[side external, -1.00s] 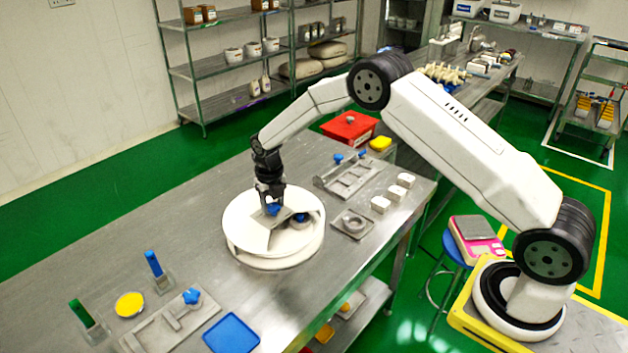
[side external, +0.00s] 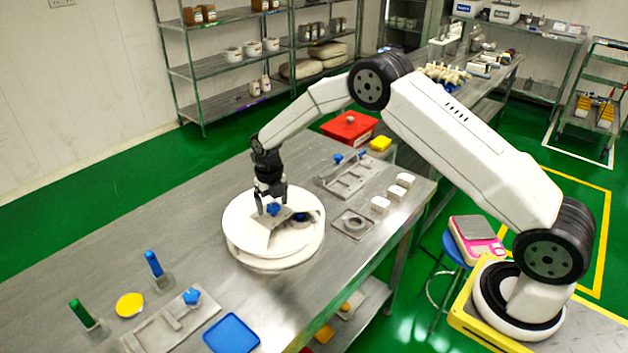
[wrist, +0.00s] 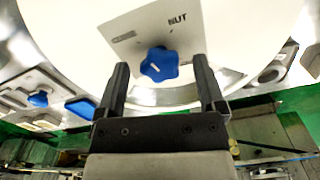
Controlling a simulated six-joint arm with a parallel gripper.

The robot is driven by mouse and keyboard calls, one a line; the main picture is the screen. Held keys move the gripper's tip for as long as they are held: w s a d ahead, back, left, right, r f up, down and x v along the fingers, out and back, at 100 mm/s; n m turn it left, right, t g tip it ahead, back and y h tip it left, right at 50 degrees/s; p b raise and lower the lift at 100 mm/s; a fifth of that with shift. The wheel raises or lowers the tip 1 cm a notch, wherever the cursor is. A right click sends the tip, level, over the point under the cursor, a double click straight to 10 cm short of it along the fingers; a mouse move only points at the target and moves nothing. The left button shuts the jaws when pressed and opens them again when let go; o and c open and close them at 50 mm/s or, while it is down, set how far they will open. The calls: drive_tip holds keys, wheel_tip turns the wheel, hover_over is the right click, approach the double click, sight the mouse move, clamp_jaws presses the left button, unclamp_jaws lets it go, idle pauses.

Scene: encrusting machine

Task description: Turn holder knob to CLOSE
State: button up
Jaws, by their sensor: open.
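The holder knob (wrist: 159,65) is a blue star-shaped knob on a grey plate (wrist: 140,30) of the round white machine (side external: 238,240). In the wrist view the plate bears the word NUT at upper right of the knob and a second mark at left that I cannot read. My gripper (side external: 271,204) is open above the machine, its two fingers spread to either side of the knob. In the wrist view a gap shows between the knob and each finger. The knob also shows in the side view (side external: 273,210), below the gripper.
A second blue knob (side external: 300,217) sits low in the machine's opening. A grey fixture tray (side external: 350,180) and several white blocks (side external: 380,204) stand to the right. A blue mat (side external: 231,334) and a yellow disc (side external: 130,305) lie at the front.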

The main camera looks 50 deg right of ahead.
drive_tip(key=shift+r, duration=0.1)
drive_tip(key=shift+r, duration=3.85)
drive_tip(key=shift+m, duration=0.3)
drive_tip(key=m, duration=0.6)
drive_tip(key=shift+s+a+f+m, duration=0.1)
drive_tip(key=shift+s+m, duration=0.05)
drive_tip(key=shift+m, duration=0.25)
drive_tip(key=shift+f, duration=0.1)
drive_tip(key=shift+f, duration=3.8)
clamp_jaws()
